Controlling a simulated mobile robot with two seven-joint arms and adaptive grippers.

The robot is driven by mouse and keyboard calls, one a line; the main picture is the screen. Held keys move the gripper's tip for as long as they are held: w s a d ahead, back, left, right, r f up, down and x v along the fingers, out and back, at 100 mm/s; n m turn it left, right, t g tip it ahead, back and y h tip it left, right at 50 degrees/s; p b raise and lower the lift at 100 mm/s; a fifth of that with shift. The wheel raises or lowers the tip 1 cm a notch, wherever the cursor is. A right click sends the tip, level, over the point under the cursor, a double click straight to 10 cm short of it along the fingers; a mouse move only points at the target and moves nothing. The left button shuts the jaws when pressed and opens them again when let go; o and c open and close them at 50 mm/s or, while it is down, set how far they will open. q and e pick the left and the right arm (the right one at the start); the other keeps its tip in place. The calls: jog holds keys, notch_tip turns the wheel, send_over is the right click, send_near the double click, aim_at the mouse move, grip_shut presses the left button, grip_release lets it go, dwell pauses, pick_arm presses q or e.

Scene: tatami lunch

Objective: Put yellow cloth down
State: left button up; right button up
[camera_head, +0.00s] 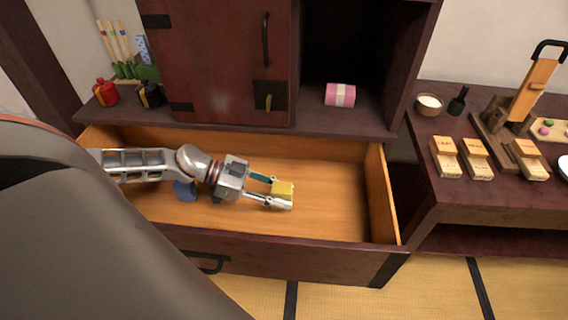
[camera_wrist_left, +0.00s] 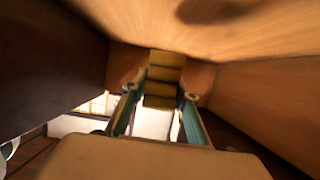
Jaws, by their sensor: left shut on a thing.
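The yellow cloth (camera_head: 285,188) is a small folded bundle inside the open wooden drawer (camera_head: 335,215). My left gripper (camera_head: 272,191) reaches in from the left, low over the drawer, and is shut on the cloth. In the left wrist view the cloth (camera_wrist_left: 164,88) sits between the two fingertips (camera_wrist_left: 165,98). I cannot tell whether the cloth touches the drawer floor. A blue thing (camera_head: 185,191) lies in the drawer, partly hidden by my left arm. My right gripper is not in view.
The drawer's right side wall (camera_head: 381,195) and front panel (camera_head: 290,255) bound the space. The drawer floor right of the cloth is clear. A dark side table (camera_head: 455,195) with several boxes stands at right.

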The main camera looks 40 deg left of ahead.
pick_arm(q)
jog(key=shift+f, duration=0.4)
notch_tip(320, 180, down, 4)
jog(key=shift+r+b, duration=0.15)
jog(key=shift+b, duration=0.5)
jog(key=o, duration=1.1)
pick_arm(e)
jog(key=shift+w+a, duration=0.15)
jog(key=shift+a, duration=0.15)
